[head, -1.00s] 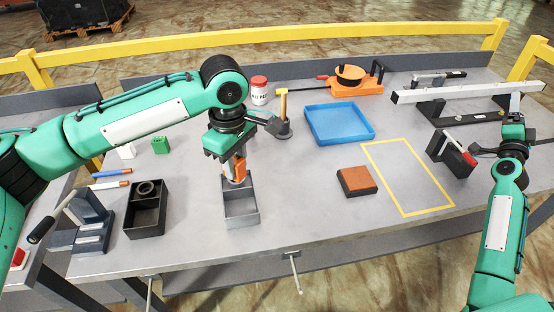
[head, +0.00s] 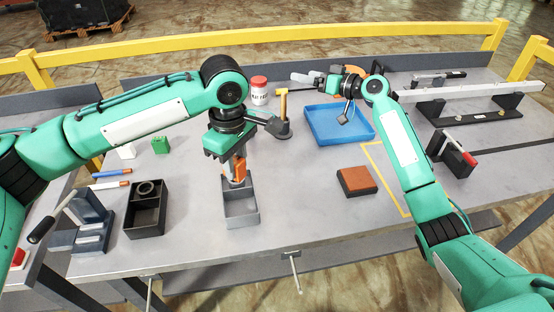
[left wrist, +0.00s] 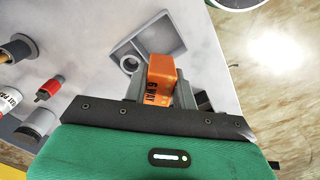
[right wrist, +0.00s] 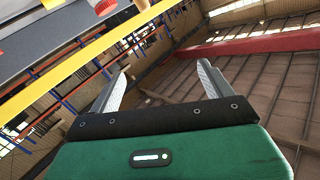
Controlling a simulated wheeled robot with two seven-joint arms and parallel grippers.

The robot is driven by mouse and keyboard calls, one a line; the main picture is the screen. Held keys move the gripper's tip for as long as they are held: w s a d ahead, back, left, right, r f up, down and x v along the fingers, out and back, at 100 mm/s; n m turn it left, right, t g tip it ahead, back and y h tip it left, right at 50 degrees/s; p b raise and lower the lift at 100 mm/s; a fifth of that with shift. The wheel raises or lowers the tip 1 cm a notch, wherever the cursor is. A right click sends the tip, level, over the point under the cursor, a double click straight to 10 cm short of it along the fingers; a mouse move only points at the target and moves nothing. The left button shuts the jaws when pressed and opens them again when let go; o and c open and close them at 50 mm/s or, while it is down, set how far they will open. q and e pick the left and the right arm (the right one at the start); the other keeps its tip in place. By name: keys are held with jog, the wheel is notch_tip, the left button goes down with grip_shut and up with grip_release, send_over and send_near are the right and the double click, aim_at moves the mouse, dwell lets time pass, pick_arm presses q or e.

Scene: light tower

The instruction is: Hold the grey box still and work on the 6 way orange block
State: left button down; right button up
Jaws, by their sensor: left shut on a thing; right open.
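The orange block (head: 239,170) is held upright by my left gripper (head: 236,180) at the far end of the open grey box (head: 241,220). In the left wrist view the block (left wrist: 160,82) sits between the fingers, with 6 WAY lettering on its side. The grey box (left wrist: 178,34) is behind it there. I cannot tell whether the block touches the box. My right gripper (head: 308,79) is open and empty near the far left corner of the blue tray, away from the grey box. Its wrist view shows nothing between the fingers (right wrist: 160,85).
The blue tray (head: 368,136) lies below my right wrist. A brown-topped block (head: 356,181) is on the table right of the grey box. A black box with a ring (head: 147,222) stands to the left. A red-capped jar (head: 259,92) and an orange tool (head: 352,78) are behind.

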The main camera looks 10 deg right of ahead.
jog(key=s+a+f+n+g, duration=0.25)
jog(key=a+n+g, duration=0.2)
jog(key=a, duration=0.35)
jog(key=n+g+y, duration=0.2)
jog(key=n+g, duration=0.6)
jog(key=n, duration=0.1)
send_near(239, 197)
jog(key=shift+m, duration=0.25)
jog(key=w+r, duration=0.1)
jog(key=w+d+r, duration=0.1)
jog(key=r, duration=0.1)
jog(key=w+r, duration=0.1)
jog(key=r, duration=0.1)
jog(key=shift+w+d, duration=0.35)
jog(key=shift+d, duration=0.05)
jog(key=shift+s+a+f, duration=0.1)
jog(key=shift+s+a, duration=0.1)
jog(key=shift+s, duration=0.05)
jog(key=x, duration=1.1)
jog(key=shift+a+f, duration=0.25)
jog(key=shift+a, duration=0.05)
jog(key=c, duration=1.1)
jog(key=shift+c, duration=0.2)
